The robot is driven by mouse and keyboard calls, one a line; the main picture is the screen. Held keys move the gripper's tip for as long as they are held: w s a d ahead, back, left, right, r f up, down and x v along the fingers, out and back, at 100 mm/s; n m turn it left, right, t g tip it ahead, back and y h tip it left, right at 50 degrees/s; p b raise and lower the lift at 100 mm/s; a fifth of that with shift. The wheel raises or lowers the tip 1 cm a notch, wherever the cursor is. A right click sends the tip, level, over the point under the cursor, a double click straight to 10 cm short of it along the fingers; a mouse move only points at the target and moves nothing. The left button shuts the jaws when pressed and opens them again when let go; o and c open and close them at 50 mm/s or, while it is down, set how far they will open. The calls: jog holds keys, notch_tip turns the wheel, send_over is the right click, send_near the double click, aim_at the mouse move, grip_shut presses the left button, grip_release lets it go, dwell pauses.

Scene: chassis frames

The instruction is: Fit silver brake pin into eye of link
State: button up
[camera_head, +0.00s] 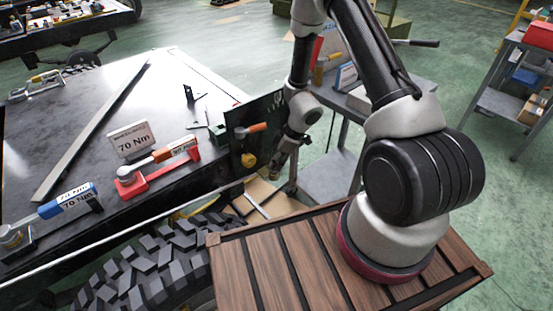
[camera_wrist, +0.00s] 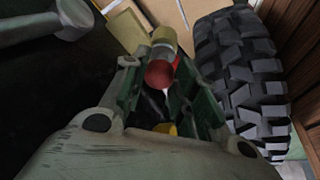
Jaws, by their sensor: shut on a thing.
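My gripper (camera_head: 277,168) hangs down past the table's right edge, beside the big tyre. In the wrist view its green-lined fingers (camera_wrist: 164,92) are closed around a short cylinder (camera_wrist: 161,62). This cylinder has a red near end, a grey middle and a tan-yellow far part. A thin pale silver bar (camera_head: 257,206) lies below my gripper near cardboard. I cannot pick out the link or its eye clearly in either view.
The black tyre (camera_head: 150,258) stands close to my gripper. Cardboard (camera_head: 262,190) lies below. A grey shelf cart (camera_head: 330,175) stands to the right.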

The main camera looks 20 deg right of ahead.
jog(key=shift+f, duration=0.3)
jog(key=o, duration=1.2)
jog(key=shift+c, duration=0.2)
jog(key=v, duration=1.2)
